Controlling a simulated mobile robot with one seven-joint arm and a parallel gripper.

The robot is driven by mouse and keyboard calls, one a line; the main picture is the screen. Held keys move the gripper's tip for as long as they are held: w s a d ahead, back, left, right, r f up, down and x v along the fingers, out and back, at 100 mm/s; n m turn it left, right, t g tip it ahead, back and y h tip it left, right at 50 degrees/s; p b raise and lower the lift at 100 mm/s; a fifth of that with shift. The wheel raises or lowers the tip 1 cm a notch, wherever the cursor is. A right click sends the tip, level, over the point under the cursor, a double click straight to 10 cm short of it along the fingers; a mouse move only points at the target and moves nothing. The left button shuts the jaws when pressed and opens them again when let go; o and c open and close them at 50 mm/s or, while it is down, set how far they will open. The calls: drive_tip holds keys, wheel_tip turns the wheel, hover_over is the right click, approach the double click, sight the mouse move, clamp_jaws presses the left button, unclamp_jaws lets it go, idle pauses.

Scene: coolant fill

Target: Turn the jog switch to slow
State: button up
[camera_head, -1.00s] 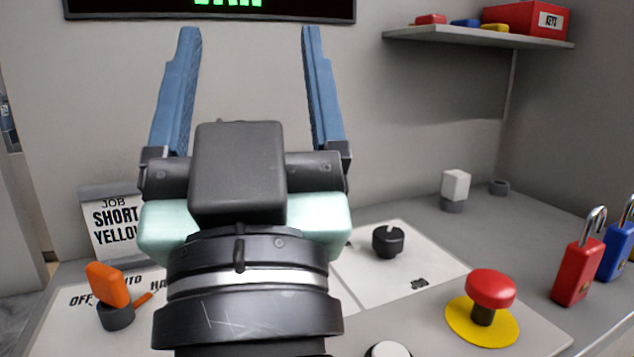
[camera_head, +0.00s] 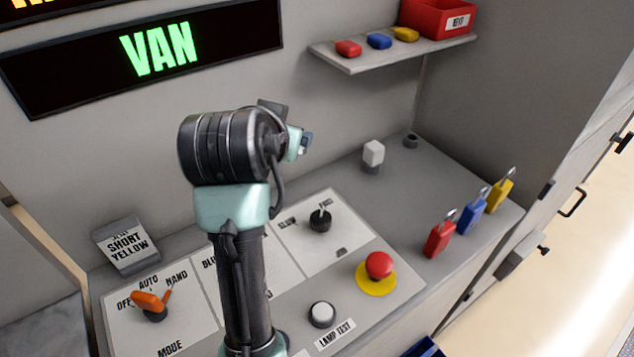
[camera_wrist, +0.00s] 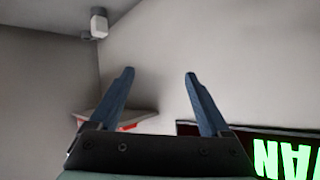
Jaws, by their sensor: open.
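The jog switch (camera_head: 320,219) is a small black knob on a white panel square in the head view. Its light pointer mark is toward the back, near the FAST label; a label reading roughly SLOW (camera_head: 287,221) lies to its left. My gripper (camera_head: 303,143) is raised above the console, beyond the knob in the picture, pointing away toward the back wall. In the wrist view my gripper (camera_wrist: 159,73) has two blue fingers spread wide with nothing between them. The jog switch does not show in the wrist view.
A red mushroom button (camera_head: 379,265) and white lamp test button (camera_head: 322,314) sit close to the knob. An orange mode lever (camera_head: 150,301) is at left. Red (camera_head: 440,233), blue (camera_head: 473,211) and yellow (camera_head: 500,189) padlocks stand right. A shelf (camera_head: 390,55) overhangs behind.

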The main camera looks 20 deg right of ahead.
sight(320, 217)
drive_tip(key=s+d+f+m+g, duration=0.1)
drive_tip(key=f+m+g, duration=0.1)
drive_tip(key=f, duration=0.4)
drive_tip(key=s+d+f+m+g, duration=0.1)
drive_tip(key=d+f+m+g, duration=0.1)
drive_tip(key=f, duration=0.4)
drive_tip(key=d+f+m+g, duration=0.1)
drive_tip(key=f+m+g, duration=0.2)
drive_tip(key=f+g, duration=0.2)
drive_tip(key=shift+s+d+f+m+y, duration=0.3)
drive_tip(key=shift+s+d+f+m, duration=0.05)
drive_tip(key=shift+s+f+m, duration=0.05)
clamp_jaws()
